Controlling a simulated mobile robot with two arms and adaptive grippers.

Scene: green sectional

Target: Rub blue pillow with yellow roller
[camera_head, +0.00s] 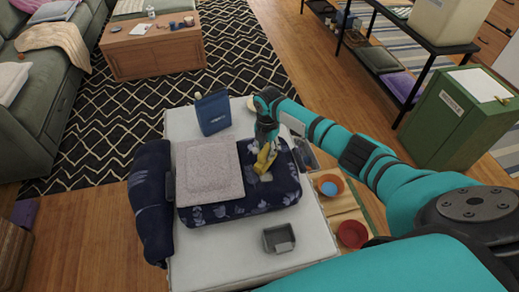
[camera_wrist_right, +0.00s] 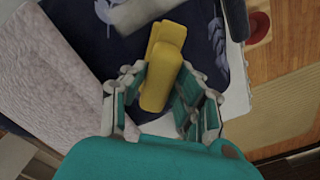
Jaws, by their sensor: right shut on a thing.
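The blue pillow (camera_head: 238,209) is dark blue with a pale leaf pattern and lies flat on a white-topped table (camera_head: 200,265). A pinkish-grey folded cloth (camera_head: 210,170) covers much of its left and middle part. The yellow roller (camera_head: 265,160) is at the pillow's right part; it also shows in the right wrist view (camera_wrist_right: 162,65) over the dark blue fabric. My right gripper (camera_head: 265,147) is shut on the roller from above. I cannot tell whether the roller touches the pillow. My left gripper is not in view.
A blue bag or box (camera_head: 212,112) stands behind the pillow. A rolled dark blue cloth (camera_head: 152,200) is at the left edge. A small grey tray (camera_head: 279,238) sits in front. An orange bowl with blue inside (camera_head: 329,185) and a red bowl (camera_head: 352,233) are at the right.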

